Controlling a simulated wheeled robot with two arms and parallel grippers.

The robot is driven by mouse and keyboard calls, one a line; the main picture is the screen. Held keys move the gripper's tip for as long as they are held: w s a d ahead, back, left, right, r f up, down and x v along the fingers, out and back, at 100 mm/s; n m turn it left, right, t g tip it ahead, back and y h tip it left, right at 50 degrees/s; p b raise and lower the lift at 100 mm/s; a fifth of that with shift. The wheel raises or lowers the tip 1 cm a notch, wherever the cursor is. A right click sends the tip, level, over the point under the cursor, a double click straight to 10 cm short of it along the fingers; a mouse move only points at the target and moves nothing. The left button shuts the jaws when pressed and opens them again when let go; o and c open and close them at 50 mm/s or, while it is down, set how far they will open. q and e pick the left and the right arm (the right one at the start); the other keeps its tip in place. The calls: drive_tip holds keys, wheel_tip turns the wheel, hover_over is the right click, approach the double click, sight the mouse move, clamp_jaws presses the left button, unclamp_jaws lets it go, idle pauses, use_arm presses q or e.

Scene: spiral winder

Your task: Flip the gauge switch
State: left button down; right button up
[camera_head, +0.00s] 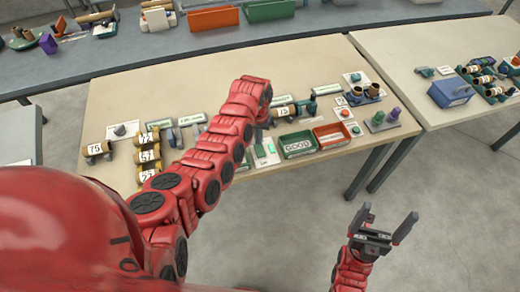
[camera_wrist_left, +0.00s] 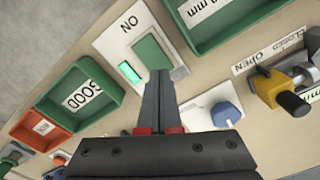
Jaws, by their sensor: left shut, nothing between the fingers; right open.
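A white switch plate (camera_wrist_left: 115,45) marked ON shows in the left wrist view, with a green block-shaped switch (camera_wrist_left: 153,52) and a small lit green lamp (camera_wrist_left: 129,72). In the head view the plate (camera_head: 262,156) is partly hidden by my left arm, and the lamp glows green. My left gripper (camera_wrist_left: 159,73) is shut and empty, its fingertips at the edge of the green switch; I cannot tell whether they touch it. In the head view its fingers are mostly hidden behind the arm. My right gripper (camera_head: 387,219) is open and empty, in front of the table over the floor.
A green tray marked GOOD (camera_head: 300,156) and a red tray (camera_head: 331,147) stand right of the switch plate. A blue knob (camera_wrist_left: 226,113) and a yellow clamp (camera_wrist_left: 275,92) sit close to my left gripper. Numbered rolls (camera_head: 150,156) stand at the table's left.

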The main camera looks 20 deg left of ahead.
use_arm(q)
drive_tip(key=shift+f+b, duration=0.65)
drive_tip(key=shift+f, duration=0.3)
idle(1.0)
drive_tip(key=shift+r+p, duration=0.85)
drive_tip(key=shift+r, duration=0.5)
drive_tip(key=shift+r+p, duration=0.95)
drive_tip(key=shift+r, duration=1.25)
drive_tip(key=shift+s+f, duration=0.1)
